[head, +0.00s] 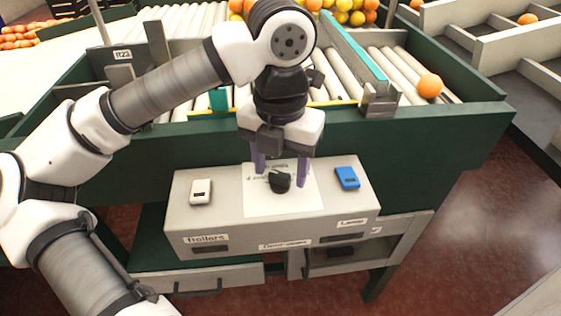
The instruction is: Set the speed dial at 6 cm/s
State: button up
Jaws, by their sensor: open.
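The speed dial (280,181) is a small black knob on a white printed plate (296,204) in the middle of the grey control box. My gripper (281,176) points down over the dial, with its two purple fingers spread to the dial's left and right. The fingers are open and appear to hold nothing. I cannot tell whether they touch the dial or the plate. The plate's markings are partly hidden by the gripper and too small to read, so the dial's setting cannot be told.
A white switch (200,192) sits left of the dial and a blue switch (347,178) right of it, on the grey control box (215,225). Behind is the green-framed roller conveyor (430,122) with an orange (429,86) on its rollers. More fruit lies at the back.

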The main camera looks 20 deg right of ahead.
jog(key=shift+f, duration=0.1)
jog(key=c, duration=1)
jog(key=shift+f+m+b, duration=0.1)
jog(key=shift+m+b, duration=0.85)
jog(key=shift+m, duration=0.05)
jog(key=m+b, duration=0.2)
jog(key=m, duration=0.1)
jog(key=shift+d, duration=0.1)
jog(key=m+b, duration=0.1)
jog(key=m, duration=0.5)
jog(key=shift+s+m+b, duration=0.15)
jog(key=shift+m+b, duration=0.2)
jog(key=shift+m, duration=0.05)
jog(key=shift+r, duration=0.2)
